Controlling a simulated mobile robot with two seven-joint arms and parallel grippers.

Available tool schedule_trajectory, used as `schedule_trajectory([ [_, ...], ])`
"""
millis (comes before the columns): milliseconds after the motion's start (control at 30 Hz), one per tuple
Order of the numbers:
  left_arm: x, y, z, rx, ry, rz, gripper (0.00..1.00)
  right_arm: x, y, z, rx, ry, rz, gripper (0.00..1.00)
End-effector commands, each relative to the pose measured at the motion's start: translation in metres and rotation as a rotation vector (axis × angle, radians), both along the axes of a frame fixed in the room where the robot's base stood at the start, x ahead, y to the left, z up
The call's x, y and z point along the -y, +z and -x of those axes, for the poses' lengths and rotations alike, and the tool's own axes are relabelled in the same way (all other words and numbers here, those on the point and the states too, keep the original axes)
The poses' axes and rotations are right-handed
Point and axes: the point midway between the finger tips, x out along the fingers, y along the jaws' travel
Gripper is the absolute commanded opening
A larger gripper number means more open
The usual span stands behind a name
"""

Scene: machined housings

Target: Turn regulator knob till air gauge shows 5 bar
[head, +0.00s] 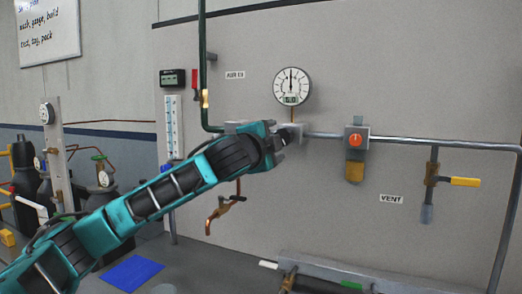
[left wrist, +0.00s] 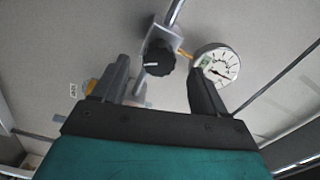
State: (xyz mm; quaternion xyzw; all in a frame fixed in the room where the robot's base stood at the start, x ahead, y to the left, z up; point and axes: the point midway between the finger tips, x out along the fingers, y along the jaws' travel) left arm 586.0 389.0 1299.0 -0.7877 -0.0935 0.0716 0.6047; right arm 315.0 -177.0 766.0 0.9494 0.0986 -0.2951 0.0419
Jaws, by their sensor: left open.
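The air gauge (head: 292,86) is a round white dial on the wall panel, with its needle pointing about straight up; its numbers are too small to read. It also shows in the left wrist view (left wrist: 217,66). The black regulator knob (left wrist: 158,59), with a white pointer mark, sits on a grey block in the left wrist view. My left gripper (head: 287,136) is at the pipe just below the gauge and largely hides the knob in the head view. In the wrist view its open fingers (left wrist: 160,82) stand either side of the knob, apart from it.
A pipe (head: 420,142) runs right from the regulator past a block with an orange knob (head: 355,140) to a yellow-handled valve (head: 465,182). A brass tap (head: 217,215) hangs below my arm. A green pipe (head: 203,60) comes down at left. A blue mat (head: 133,272) lies below.

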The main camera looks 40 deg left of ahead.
Motion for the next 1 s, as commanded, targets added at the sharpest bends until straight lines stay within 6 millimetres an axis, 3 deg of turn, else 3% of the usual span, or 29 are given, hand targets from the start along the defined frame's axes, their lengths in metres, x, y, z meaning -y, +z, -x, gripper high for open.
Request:
schedule_trajectory([
  [200, 0.009, -0.002, 0.039, 0.0, 0.001, -0.003, 0.73, 0.0, -0.009, 0.0, 0.0, 0.0, 0.0, 0.43],
  [400, 0.014, -0.001, 0.06, 0.0, 0.001, -0.001, 0.73, 0.0, -0.012, 0.0, 0.0, 0.0, 0.0, 0.43],
  [1000, 0.016, 0.0, 0.066, -0.001, 0.001, 0.001, 0.73, 0.0, -0.013, 0.0, 0.001, 0.001, -0.001, 0.43],
])
